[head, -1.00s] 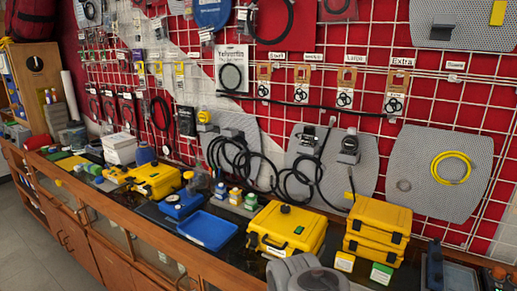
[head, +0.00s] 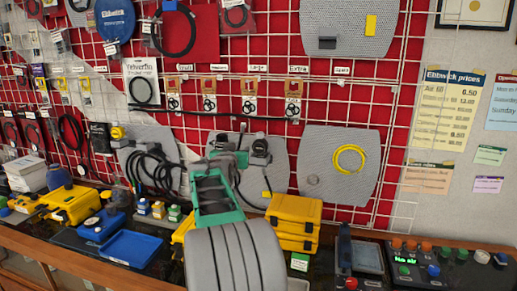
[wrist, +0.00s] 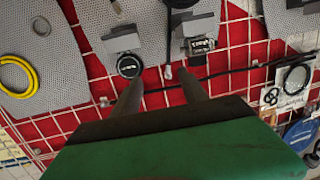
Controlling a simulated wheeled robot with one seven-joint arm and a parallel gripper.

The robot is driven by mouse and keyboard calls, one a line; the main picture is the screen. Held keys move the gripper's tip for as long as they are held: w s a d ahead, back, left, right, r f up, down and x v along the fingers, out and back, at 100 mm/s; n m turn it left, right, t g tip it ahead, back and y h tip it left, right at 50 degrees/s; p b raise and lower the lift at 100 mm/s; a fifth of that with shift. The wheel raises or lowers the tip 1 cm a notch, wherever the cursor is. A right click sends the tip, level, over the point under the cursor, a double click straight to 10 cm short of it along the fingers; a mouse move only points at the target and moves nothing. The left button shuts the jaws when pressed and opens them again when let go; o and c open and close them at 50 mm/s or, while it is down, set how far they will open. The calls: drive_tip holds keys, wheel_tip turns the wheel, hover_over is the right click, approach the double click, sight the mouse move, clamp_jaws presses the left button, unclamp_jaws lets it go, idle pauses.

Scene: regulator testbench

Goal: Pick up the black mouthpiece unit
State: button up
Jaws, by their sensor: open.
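Two black units sit in grey holders on the middle grey wall panel (head: 276,180). One is a round black unit with a pale ring on its face (wrist: 129,66), also seen in the head view (head: 260,147). The other is a boxy black unit with pale lettering (wrist: 198,44). I cannot tell for certain which is the mouthpiece unit. My gripper (head: 228,158) is raised before this panel, open and empty, and covers part of it. In the wrist view its fingers (wrist: 158,88) point at the wall, one tip near each unit; contact is not visible.
Black hoses hang on the left panel (head: 150,165), and a yellow hose ring (head: 349,159) on the right one. Yellow cases (head: 293,215), a blue tray (head: 134,248) and a control box (head: 447,268) crowd the counter below.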

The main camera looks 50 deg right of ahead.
sight(260, 135)
drive_tip(key=d+r+h+p, duration=0.1)
drive_tip(key=d, duration=0.3)
drive_tip(key=d+m+p, duration=0.1)
drive_tip(key=d+p, duration=0.1)
drive_tip(key=d, duration=0.3)
drive_tip(key=d+r+g+h+p, duration=0.1)
drive_tip(key=d, duration=0.3)
drive_tip(key=shift+w+d+r+h+p, duration=0.15)
drive_tip(key=shift+d+r+h+p, duration=0.15)
clamp_jaws()
idle(0.6)
